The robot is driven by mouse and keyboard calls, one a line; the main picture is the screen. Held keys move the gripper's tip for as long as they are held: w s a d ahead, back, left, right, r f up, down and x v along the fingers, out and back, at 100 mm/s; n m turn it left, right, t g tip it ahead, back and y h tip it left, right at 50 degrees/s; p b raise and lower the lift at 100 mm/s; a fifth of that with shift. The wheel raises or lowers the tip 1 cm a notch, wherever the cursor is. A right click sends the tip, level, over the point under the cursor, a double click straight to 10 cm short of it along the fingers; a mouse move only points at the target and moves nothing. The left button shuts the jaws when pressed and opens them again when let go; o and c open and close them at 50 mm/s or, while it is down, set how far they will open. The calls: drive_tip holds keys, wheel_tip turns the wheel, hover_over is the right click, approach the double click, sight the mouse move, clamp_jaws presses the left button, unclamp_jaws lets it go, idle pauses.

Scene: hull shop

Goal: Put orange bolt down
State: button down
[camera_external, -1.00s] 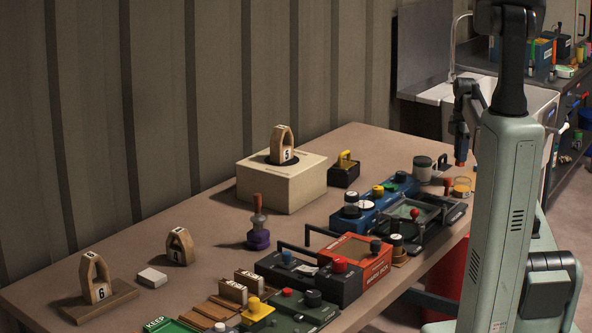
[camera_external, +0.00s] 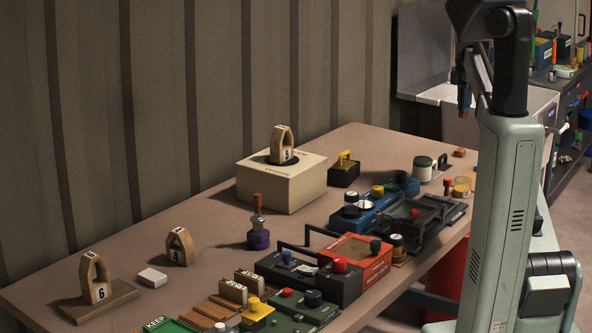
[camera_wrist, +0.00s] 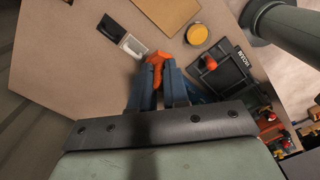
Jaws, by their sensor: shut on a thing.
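My gripper (camera_wrist: 160,95) is shut on the orange bolt (camera_wrist: 156,62), which pokes out beyond the dark blue fingertips in the wrist view. In the external view my gripper (camera_external: 465,100) hangs high above the far right end of the workbench (camera_external: 210,215), clear of its surface. Only a small orange spot of the bolt may show at its tip there. Much of the bolt is hidden between the fingers.
A yellow-topped round tin (camera_wrist: 197,34) and a black tray with a red knob (camera_wrist: 222,70) lie below in the wrist view. Tools and boxes crowd the front edge; bare bench lies left in the wrist view.

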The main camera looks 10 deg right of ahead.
wheel_tip(320, 180, up, 8)
drive_tip(key=shift+f, duration=0.2)
drive_tip(key=w+a+n, duration=0.3)
drive_tip(key=a+n, duration=0.3)
drive_tip(key=a, duration=2.6)
drive_tip(key=s+a+n, duration=0.2)
drive_tip(key=s+a, duration=0.1)
drive_tip(key=a, duration=0.7)
drive_tip(key=s+a+n, duration=0.2)
drive_tip(key=s+a, duration=0.1)
drive_tip(key=a, duration=0.7)
drive_tip(key=s+a+n, duration=0.2)
drive_tip(key=s+a, duration=0.1)
drive_tip(key=a, duration=0.8)
drive_tip(key=s+a+n, duration=0.4)
drive_tip(key=s+a, duration=1.2)
drive_tip(key=a, duration=0.2)
drive_tip(key=s+a+n, duration=0.4)
drive_tip(key=s+a, duration=1.1)
drive_tip(key=a, duration=0.3)
drive_tip(key=shift+w+f, duration=0.15)
drive_tip(key=shift+f, duration=14.15)
drive_tip(key=shift+f, duration=0.1)
